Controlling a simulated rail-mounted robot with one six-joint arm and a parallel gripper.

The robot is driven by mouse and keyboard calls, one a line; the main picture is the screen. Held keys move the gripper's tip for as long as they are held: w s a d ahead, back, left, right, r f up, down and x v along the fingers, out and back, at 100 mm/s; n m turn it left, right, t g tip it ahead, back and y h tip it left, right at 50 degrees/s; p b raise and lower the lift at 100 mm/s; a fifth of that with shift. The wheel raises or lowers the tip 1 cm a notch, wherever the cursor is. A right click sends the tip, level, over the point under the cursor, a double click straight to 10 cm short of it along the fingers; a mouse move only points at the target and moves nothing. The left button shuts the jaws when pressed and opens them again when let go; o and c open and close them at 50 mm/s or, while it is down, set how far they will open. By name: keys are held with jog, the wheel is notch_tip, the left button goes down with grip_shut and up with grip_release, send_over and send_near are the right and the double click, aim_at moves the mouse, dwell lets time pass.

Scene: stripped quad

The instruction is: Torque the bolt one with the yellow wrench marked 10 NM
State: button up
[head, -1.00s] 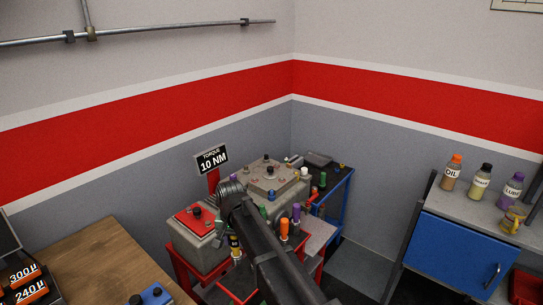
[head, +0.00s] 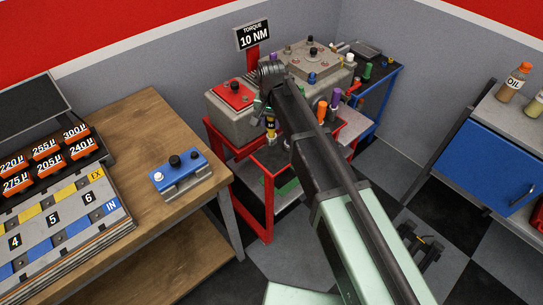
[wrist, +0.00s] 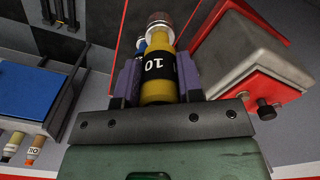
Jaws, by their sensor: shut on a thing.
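The yellow wrench (wrist: 157,90) has a black band with an upside-down "10" and a pale metal end in the wrist view. My gripper (wrist: 158,76) is shut on it, with one dark purple finger on each side. In the head view the wrench (head: 270,127) is small, in front of the grey engine block (head: 228,116), and its lower end is hard to make out. The block carries a red plate (head: 228,94) with a black bolt (head: 233,87). Other bolts sit on the top cover (head: 303,62). I cannot tell which is bolt one.
A black sign (head: 254,35) reads "TORQUE 10 NM". Orange (head: 322,110) and purple-handled (head: 334,97) tools stand on the red cart (head: 267,210), close to my arm. A wooden bench (head: 150,125) with a blue fixture (head: 182,176) is at left. A blue cabinet (head: 475,165) stands right.

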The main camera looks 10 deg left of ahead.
notch_tip(320, 180, down, 10)
jog(key=b, duration=0.7)
jog(key=shift+r, duration=0.1)
jog(key=o, duration=1)
jog(key=r+p, duration=1.1)
jog(key=shift+a+r, duration=0.1)
jog(key=shift+a, duration=0.1)
jog(key=shift+f, duration=0.2)
